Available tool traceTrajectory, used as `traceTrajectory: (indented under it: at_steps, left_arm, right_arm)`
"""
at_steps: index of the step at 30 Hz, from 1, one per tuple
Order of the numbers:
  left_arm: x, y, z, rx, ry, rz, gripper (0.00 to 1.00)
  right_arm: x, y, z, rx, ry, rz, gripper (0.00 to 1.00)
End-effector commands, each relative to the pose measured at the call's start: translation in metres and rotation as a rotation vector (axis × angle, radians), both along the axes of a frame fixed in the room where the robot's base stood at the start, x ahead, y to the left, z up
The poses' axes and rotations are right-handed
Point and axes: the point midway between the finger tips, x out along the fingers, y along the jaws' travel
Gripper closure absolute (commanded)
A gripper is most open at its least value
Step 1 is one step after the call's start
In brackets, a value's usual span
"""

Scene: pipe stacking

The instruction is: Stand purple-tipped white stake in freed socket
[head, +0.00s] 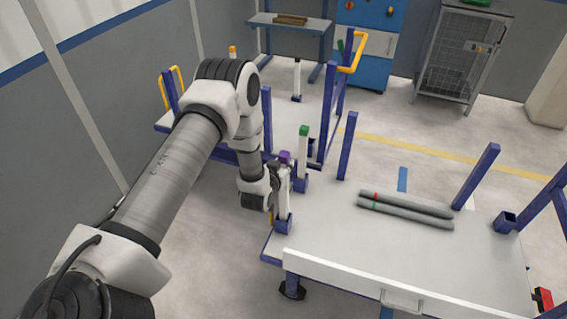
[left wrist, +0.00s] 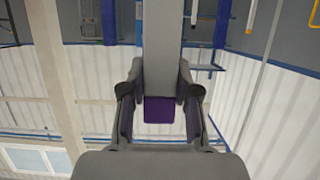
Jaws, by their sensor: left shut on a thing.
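The purple-tipped white stake (head: 284,205) stands about upright at the near left corner of the grey cart. Its purple tip (head: 285,156) shows above my left gripper (head: 281,178), which is shut on the stake's upper part. The stake's lower end meets a blue socket (head: 283,226); I cannot tell how deep it sits. In the left wrist view the stake (left wrist: 163,45) lies between both fingers, with its purple tip (left wrist: 159,109) towards the palm. My right gripper is not in view.
A green-tipped white stake (head: 303,155) stands in a socket just behind. Two grey pipes (head: 405,210) lie on the cart top (head: 350,245). Blue posts (head: 347,146) rise along its edges. An empty-looking socket (head: 506,222) is at the right. A second cart (head: 285,123) stands behind.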

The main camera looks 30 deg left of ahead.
Motion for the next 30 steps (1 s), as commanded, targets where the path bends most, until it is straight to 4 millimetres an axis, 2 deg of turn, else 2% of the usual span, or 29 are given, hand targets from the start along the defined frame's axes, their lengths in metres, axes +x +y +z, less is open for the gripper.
traceTrajectory:
  at_steps: [1,15,27,28,30]
  left_arm:
    - [0.000,0.000,-0.007,0.000,-0.002,0.000,1.00]
    - [0.000,0.000,-0.045,0.000,-0.001,0.000,1.00]
    - [0.000,0.000,-0.048,0.000,-0.002,0.000,1.00]
    - [0.000,0.000,-0.048,0.000,-0.002,0.000,0.59]
    - [0.000,0.000,-0.048,0.000,-0.002,0.000,0.40]
  right_arm:
    - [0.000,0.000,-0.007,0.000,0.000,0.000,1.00]
    - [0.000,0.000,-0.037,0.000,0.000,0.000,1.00]
    - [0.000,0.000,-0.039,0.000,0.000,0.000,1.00]
    - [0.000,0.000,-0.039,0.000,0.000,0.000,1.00]
    - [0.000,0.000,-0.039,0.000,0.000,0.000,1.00]
